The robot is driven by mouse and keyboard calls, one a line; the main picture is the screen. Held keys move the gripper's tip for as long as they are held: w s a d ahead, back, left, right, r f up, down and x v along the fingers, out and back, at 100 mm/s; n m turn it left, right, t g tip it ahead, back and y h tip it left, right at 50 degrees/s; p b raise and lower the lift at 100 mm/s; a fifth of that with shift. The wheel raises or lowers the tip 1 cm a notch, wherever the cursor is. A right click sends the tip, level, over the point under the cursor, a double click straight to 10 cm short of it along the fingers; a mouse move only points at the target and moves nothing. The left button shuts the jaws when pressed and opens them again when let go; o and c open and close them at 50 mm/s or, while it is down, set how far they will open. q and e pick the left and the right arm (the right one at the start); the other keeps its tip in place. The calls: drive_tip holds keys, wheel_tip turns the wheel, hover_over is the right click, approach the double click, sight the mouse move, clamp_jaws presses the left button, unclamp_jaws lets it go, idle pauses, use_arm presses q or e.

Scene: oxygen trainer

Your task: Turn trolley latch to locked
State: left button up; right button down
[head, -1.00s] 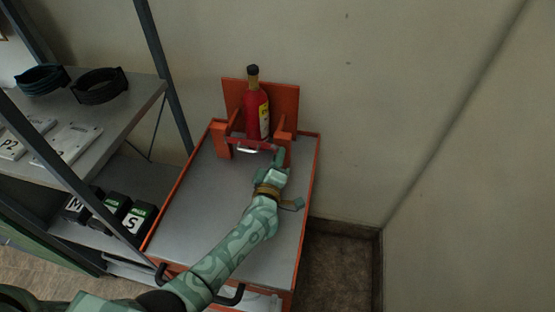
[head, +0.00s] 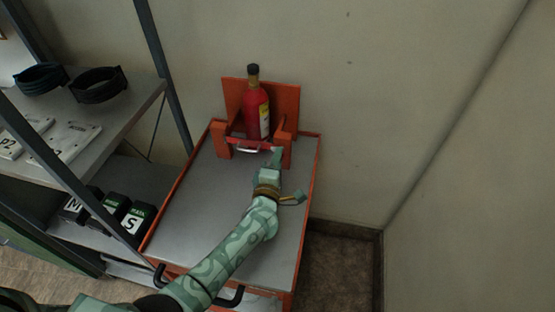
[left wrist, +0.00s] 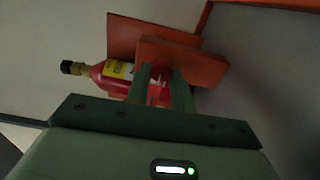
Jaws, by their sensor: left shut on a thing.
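A red bottle-shaped cylinder (head: 254,113) with a dark cap stands upright in an orange holder (head: 285,100) at the far end of the trolley (head: 190,210). The trolley latch (head: 250,146), a red bar with a silver handle, crosses in front of the cylinder's base. My left gripper (head: 276,156) is at the latch's right end, shut on it. In the left wrist view the fingers (left wrist: 162,90) reach to the orange holder (left wrist: 205,66), with the cylinder (left wrist: 95,72) behind. The fingers partly hide the latch there. My right gripper is not in view.
A grey shelf (head: 140,98) with black rings (head: 98,84) and white plates stands at the left. Dark labelled boxes (head: 138,216) sit on its lower level. The wall (head: 400,100) is close behind and to the right of the trolley. The trolley top's left part is clear.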

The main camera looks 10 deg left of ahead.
use_arm(q)
drive_tip(key=o, duration=1)
drive_tip(key=shift+d, duration=0.1)
drive_tip(key=s+p, duration=0.2)
drive_tip(key=s, duration=1.4)
drive_tip(key=shift+s+p, duration=0.15)
drive_tip(key=shift+p, duration=0.25)
drive_tip(key=shift+f, duration=0.1)
